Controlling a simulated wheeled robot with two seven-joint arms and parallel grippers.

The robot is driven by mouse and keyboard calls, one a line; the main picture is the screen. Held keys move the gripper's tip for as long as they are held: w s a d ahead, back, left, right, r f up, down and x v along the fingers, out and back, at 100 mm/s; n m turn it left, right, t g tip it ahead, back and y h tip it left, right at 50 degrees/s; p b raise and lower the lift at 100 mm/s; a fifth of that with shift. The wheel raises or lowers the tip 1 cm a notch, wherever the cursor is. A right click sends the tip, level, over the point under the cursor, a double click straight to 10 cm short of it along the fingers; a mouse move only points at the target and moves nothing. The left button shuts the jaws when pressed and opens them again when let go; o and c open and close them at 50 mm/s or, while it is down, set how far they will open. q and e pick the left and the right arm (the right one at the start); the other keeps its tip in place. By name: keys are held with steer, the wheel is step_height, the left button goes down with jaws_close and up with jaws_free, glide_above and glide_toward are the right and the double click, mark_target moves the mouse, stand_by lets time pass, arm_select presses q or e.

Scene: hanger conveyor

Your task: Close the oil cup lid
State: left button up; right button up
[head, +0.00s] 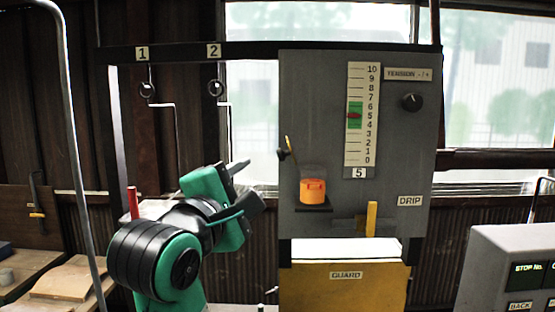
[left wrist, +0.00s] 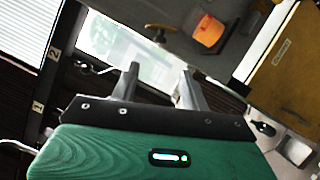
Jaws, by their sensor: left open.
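The orange oil cup (head: 313,192) sits on a small dark shelf on the grey panel. A faint, see-through shape (head: 313,170) rises above its rim and looks like the lid standing up, though its edges are hard to make out. The cup also shows at the top of the left wrist view (left wrist: 208,31). My left gripper (head: 247,182) is open and empty, left of the cup and apart from it. Its two fingers also show in the left wrist view (left wrist: 160,76), pointing toward the panel. My right gripper is not in view.
A thin yellow lever with a dark knob (head: 283,155) sticks out at the panel's left edge, between my gripper and the cup. A yellow handle (head: 371,219) and the yellow guard (head: 335,290) are below. A dial (head: 411,102) is at upper right.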

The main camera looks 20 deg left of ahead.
mark_target(285, 153)
arm_select(q)
steer(key=w+d+r+p, duration=0.1)
steer(key=w+p, duration=0.5)
steer(key=w, duration=0.7)
steer(key=shift+w+r, duration=0.3)
steer(key=shift+r, duration=0.05)
steer(key=shift+d, duration=0.1)
steer(key=c, duration=1)
